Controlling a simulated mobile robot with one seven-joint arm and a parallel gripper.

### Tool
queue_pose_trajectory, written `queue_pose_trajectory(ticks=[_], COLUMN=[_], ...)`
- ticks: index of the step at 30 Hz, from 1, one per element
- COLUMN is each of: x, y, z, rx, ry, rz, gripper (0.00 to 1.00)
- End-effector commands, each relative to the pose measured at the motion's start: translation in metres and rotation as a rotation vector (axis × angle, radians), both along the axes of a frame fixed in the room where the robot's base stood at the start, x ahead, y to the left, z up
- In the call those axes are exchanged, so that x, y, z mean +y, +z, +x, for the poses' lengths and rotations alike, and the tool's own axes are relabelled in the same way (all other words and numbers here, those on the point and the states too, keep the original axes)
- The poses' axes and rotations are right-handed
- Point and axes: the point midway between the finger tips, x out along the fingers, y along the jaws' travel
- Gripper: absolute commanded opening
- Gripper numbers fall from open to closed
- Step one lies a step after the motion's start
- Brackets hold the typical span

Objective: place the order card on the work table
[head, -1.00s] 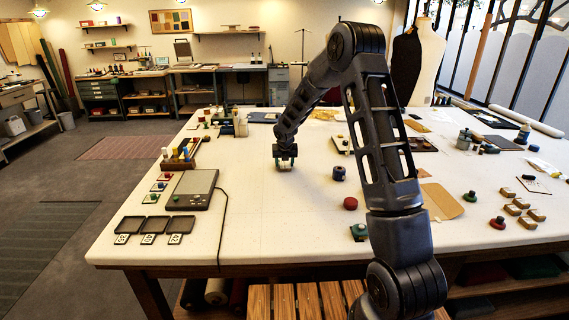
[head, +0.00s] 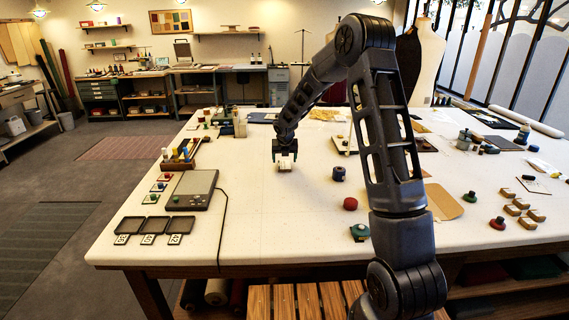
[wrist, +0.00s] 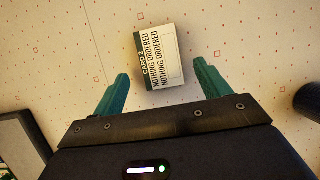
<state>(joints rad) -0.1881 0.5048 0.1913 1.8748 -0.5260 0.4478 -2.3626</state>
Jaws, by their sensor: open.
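The order card (wrist: 160,57) is a small cream block-like piece with a dark green band and print reading "NOTHING ORDERED". It lies on the pale, dotted work table (head: 270,225). In the head view the card (head: 285,168) is a small light shape just below my gripper (head: 285,152). In the wrist view my gripper (wrist: 160,95) is open, with a green finger on either side of the card's near end. The card sits ahead of and between the fingertips, with gaps on both sides and nothing gripped.
A dark cylinder (head: 339,173) stands right of the card, with a red round piece (head: 350,203) nearer. A grey device (head: 192,190) with a cable and a rack of coloured pieces (head: 180,155) are on the left. Bare tabletop lies in front of the card.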

Motion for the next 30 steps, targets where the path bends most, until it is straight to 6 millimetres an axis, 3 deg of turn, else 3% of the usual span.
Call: queue_pose_trajectory(ticks=[6, 12, 23, 26, 30], x=[-0.001, -0.001, -0.002, -0.011, -0.037], y=[0.042, 0.068, 0.084, 0.095, 0.126], z=[-0.016, -0.027, -0.035, -0.042, -0.067], rx=[-0.004, -0.002, -0.001, -0.006, -0.019], ry=[-0.002, -0.002, -0.014, -0.082, -0.29], rz=[0.002, 0.001, 0.004, 0.021, 0.08], gripper=[0.76, 0.76, 0.76, 0.76, 0.76])
